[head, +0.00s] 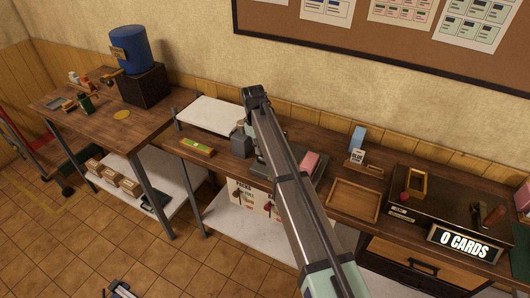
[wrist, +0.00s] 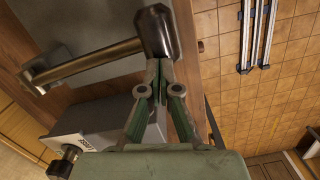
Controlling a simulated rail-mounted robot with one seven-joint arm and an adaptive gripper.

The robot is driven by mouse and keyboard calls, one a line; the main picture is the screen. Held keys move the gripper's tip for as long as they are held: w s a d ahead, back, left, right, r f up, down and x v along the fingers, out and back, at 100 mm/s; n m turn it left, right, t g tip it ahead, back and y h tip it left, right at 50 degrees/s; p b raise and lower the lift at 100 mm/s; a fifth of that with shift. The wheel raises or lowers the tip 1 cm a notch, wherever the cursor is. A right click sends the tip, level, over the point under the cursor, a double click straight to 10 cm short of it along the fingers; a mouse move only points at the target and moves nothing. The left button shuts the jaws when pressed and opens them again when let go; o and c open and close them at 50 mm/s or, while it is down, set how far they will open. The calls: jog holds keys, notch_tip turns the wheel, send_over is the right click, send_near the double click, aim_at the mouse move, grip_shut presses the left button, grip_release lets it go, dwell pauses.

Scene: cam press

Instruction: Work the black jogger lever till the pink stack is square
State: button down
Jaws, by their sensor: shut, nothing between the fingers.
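The black lever knob (wrist: 155,32) sits on the end of a brass-coloured rod (wrist: 92,62) in the wrist view. My gripper (wrist: 159,64) is shut and empty, with its fingertips right at the lower end of the knob. I cannot tell whether they touch it. The pink stack (head: 310,160) lies on a dark grey machine bed just right of my arm in the head view. My arm covers part of that machine, and the stack's squareness is too small to judge. The lever and my gripper cannot be made out in the head view.
A grey box (wrist: 98,125) with a dark knob stands beside the rod. An empty wooden tray (head: 354,199) lies right of the stack. Further right is a counter reading "0 CARDS" (head: 464,244). A green-topped block (head: 197,146) lies left on the bench.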

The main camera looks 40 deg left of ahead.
notch_tip(320, 180, up, 12)
jog(key=a, duration=0.1)
dwell(0.4)
jog(key=shift+a+f, duration=0.1)
jog(key=shift+f, duration=0.05)
dwell(0.6)
